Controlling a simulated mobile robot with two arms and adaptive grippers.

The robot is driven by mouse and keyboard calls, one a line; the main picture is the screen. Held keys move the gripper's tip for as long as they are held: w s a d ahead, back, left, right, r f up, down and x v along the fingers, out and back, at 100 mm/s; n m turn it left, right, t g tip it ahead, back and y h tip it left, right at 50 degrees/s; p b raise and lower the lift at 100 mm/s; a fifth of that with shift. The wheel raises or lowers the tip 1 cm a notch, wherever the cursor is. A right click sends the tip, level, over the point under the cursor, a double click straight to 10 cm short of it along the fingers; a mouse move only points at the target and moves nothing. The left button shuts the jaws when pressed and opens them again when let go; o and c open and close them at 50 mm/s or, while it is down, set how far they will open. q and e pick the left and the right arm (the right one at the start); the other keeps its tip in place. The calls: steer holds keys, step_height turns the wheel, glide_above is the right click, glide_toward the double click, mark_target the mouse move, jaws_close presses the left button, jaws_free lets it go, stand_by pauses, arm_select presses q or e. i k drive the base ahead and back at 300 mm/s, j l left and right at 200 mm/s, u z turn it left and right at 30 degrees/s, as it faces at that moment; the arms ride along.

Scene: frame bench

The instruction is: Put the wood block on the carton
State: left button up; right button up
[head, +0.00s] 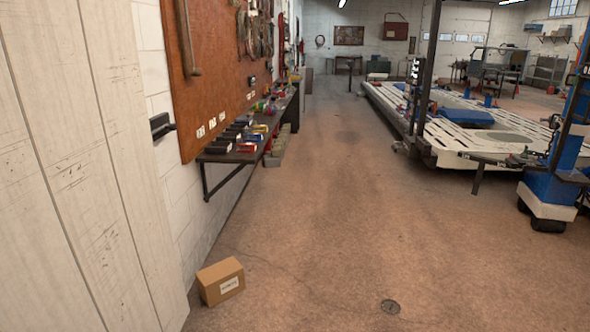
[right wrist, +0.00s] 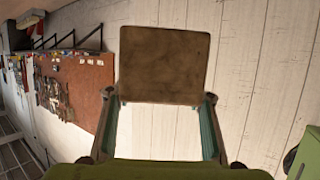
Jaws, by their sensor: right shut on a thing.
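The wood block (right wrist: 163,62) is a brown, flat-faced piece in the right wrist view. My right gripper (right wrist: 163,99) is shut on it, with one finger at each side of its lower edge. The carton (head: 220,281) is a small brown box with a white label in the head view. It sits on the floor at the lower left, near the foot of the pale panelled surface. Neither gripper shows in the head view, and the carton cannot be made out in the right wrist view. My left gripper is in neither view.
A pale panelled surface (head: 75,170) stands close on the left. A wall shelf (head: 236,151) with tools and small boxes juts out beyond the carton. A white frame bench (head: 470,130) stands at the right.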

mark_target(235, 268)
steer(key=i+l, duration=0.1)
steer(key=i, duration=0.7)
steer(key=i+l, duration=0.1)
steer(key=i, duration=0.7)
steer(key=j+u, duration=0.05)
